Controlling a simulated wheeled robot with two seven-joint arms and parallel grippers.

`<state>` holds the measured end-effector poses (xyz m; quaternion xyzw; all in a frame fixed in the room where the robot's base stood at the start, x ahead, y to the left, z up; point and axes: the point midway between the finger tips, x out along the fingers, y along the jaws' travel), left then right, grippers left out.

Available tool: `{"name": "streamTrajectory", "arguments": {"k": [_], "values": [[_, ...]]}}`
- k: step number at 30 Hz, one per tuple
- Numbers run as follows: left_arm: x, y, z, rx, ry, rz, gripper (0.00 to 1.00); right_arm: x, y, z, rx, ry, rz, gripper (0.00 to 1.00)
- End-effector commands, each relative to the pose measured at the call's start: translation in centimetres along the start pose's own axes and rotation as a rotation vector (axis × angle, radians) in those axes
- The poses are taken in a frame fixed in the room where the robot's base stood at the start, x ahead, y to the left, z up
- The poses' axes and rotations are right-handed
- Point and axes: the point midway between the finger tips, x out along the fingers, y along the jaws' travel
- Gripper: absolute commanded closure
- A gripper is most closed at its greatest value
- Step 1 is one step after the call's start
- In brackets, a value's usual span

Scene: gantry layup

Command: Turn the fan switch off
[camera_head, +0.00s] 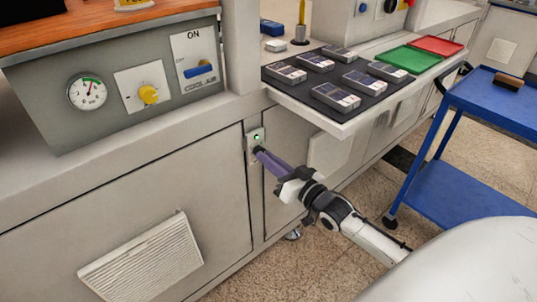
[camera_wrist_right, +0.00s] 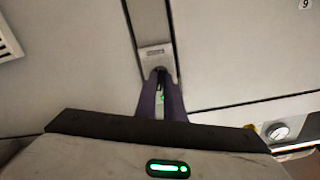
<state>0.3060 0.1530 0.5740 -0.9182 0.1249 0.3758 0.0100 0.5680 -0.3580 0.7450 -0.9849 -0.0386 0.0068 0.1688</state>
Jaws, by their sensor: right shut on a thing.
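A small grey switch plate (camera_head: 254,139) with a lit green lamp sits on the cabinet front. My right gripper (camera_head: 261,152) has purple fingers and reaches it from the lower right. Its fingertips are shut on a small dark knob on the plate, mostly hidden by the fingers. In the right wrist view the plate (camera_wrist_right: 155,54) shows beyond the fingertips (camera_wrist_right: 160,73), and a green glow shows between the fingers. Another switch, a blue lever (camera_head: 199,71), lies below the word ON on the grey panel. I cannot read which one is the fan's. My left gripper is not in view.
The grey panel (camera_head: 60,110) also has a gauge (camera_head: 87,92) and a yellow knob (camera_head: 149,95). A shelf (camera_head: 338,128) with several dark boxes juts out above my right arm. A blue cart (camera_head: 460,180) stands at right. A vent (camera_head: 142,262) is low at left.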

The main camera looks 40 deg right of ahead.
Motion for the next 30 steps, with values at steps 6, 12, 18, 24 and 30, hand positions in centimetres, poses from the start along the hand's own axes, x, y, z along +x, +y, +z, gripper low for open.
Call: {"name": "streamTrajectory", "arguments": {"k": [6,12,18,24,30], "values": [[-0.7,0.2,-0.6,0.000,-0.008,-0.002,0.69,0.0,-0.1,-0.2,-0.205,0.000,0.001,1.00],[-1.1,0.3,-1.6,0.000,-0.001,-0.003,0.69,0.0,-0.1,-0.2,-0.395,0.000,0.000,1.00],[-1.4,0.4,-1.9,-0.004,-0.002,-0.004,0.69,0.0,0.0,-0.2,-0.585,0.000,0.001,1.00],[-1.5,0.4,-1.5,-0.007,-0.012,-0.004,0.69,0.0,0.0,-0.1,-0.770,0.001,0.000,1.00],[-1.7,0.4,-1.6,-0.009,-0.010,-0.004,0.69,0.0,0.0,-0.1,-0.930,0.001,0.001,1.00]]}}
